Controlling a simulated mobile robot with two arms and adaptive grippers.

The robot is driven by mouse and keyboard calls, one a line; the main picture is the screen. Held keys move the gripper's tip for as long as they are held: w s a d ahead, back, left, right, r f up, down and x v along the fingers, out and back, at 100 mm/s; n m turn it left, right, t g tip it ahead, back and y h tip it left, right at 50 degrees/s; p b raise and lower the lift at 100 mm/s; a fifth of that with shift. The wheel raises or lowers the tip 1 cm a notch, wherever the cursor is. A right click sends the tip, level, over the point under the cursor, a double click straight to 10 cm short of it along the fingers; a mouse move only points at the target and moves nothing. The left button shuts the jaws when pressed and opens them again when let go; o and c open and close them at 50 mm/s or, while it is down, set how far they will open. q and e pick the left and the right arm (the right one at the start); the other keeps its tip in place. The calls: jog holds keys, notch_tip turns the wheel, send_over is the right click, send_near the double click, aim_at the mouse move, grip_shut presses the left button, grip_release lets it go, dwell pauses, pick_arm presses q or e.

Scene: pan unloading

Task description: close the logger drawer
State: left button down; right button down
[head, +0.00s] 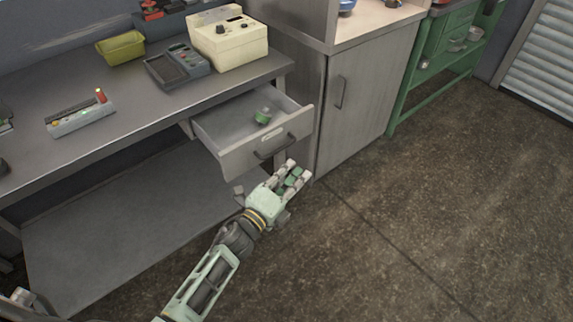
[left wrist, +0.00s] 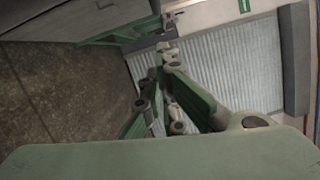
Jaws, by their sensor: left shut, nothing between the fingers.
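The logger drawer (head: 255,148) is pulled open under the right end of the grey workbench in the head view. Its front has a dark bar handle (head: 275,147) and a small pale label. A small green and white item (head: 263,116) lies inside the drawer. My left gripper (head: 295,172) is shut and empty, just in front of and below the drawer front; whether it touches is hard to tell. In the left wrist view the fingers of my left gripper (left wrist: 168,85) show against a ribbed shutter, with no drawer in sight. My right gripper is not clearly in view.
The bench top (head: 130,98) holds a cream instrument (head: 228,40), a dark grey device (head: 177,68), a yellow-green bin (head: 120,48) and a grey tester (head: 80,115). A grey cabinet (head: 365,100) stands right of the drawer, then a green rack (head: 440,60). The floor at right is clear.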

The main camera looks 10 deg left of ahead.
pick_arm(q)
jog(key=a, duration=0.1)
jog(key=w+a, duration=0.1)
jog(key=shift+w+a+r, duration=0.25)
jog(key=shift+w+a, duration=0.05)
jog(key=shift+a, duration=0.1)
pick_arm(e)
jog(key=shift+d+r, duration=0.35)
jog(key=shift+r, duration=0.05)
pick_arm(q)
jog(key=shift+a, duration=0.1)
pick_arm(e)
jog(key=shift+a, duration=0.15)
